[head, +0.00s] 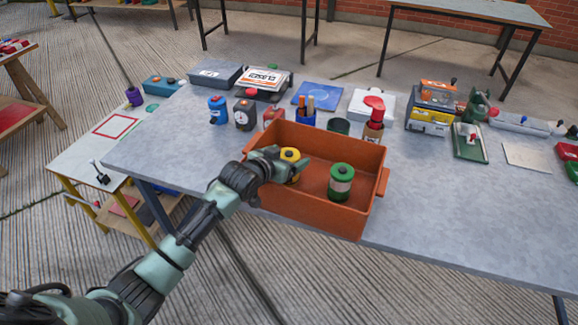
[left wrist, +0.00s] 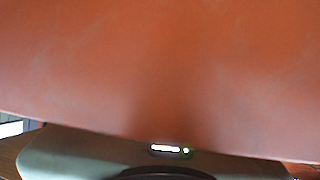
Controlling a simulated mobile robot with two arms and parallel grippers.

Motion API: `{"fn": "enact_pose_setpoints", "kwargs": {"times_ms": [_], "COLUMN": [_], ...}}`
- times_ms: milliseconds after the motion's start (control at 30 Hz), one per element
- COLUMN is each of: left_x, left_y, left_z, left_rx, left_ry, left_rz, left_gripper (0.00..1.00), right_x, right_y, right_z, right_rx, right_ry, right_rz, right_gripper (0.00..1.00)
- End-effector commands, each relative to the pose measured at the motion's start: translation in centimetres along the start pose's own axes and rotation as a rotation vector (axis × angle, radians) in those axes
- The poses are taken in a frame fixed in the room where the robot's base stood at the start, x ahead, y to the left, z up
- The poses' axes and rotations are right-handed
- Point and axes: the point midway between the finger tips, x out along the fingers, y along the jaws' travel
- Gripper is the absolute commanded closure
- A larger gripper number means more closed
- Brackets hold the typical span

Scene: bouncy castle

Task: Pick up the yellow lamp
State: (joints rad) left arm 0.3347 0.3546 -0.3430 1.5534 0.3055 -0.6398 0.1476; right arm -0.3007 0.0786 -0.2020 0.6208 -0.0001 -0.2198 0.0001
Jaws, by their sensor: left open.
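The yellow lamp (head: 290,155) stands in the left part of an orange crate (head: 300,211), partly hidden by my left gripper. My left gripper (head: 291,165) reaches over the crate's left side and is open, with its fingers close around or beside the lamp. I cannot tell whether they touch it. In the left wrist view an orange surface (left wrist: 160,70), likely the crate wall, fills most of the picture and the lamp does not show. A similar green lamp (head: 340,182) stands in the right part of the crate. My right gripper is not in view.
The crate sits at the front edge of a grey table (head: 450,210). Behind it stand a pen holder (head: 308,113), a red-topped bottle (head: 374,118) and a black clock-like item (head: 245,115). The table's right front is clear. A lower white table (head: 88,150) stands at left.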

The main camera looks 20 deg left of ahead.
Motion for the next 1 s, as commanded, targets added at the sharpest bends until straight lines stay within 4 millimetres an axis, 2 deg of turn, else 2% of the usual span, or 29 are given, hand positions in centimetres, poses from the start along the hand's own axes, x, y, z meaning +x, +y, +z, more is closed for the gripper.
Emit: {"fn": "enact_pose_setpoints", "kwargs": {"times_ms": [100, 333, 367, 600, 667, 1000], "left_x": [0.79, 0.91, 0.91, 0.89, 0.89, 0.69], "left_y": [-0.02, 0.01, 0.01, 0.0, 0.0, -0.03], "left_z": [0.02, 0.06, 0.06, 0.08, 0.08, -0.51], "left_rx": [0.0, 0.0, 0.0, 0.0, 0.0, 0.001], "left_ry": [-0.001, 0.0, 0.0, -0.001, -0.001, 0.003], "left_rz": [-0.001, 0.0, 0.0, 0.0, 0.0, 0.0], "left_gripper": [0.15, 0.15, 0.18, 0.85, 1.0, 1.0], "right_x": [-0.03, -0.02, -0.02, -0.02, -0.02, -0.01], "right_y": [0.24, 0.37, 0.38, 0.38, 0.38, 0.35], "right_z": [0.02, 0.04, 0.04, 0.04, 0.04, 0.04], "right_rx": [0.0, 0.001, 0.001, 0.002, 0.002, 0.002], "right_ry": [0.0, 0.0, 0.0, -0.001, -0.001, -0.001], "right_rz": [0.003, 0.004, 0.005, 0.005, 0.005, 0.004], "right_gripper": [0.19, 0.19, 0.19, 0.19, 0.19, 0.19]}}
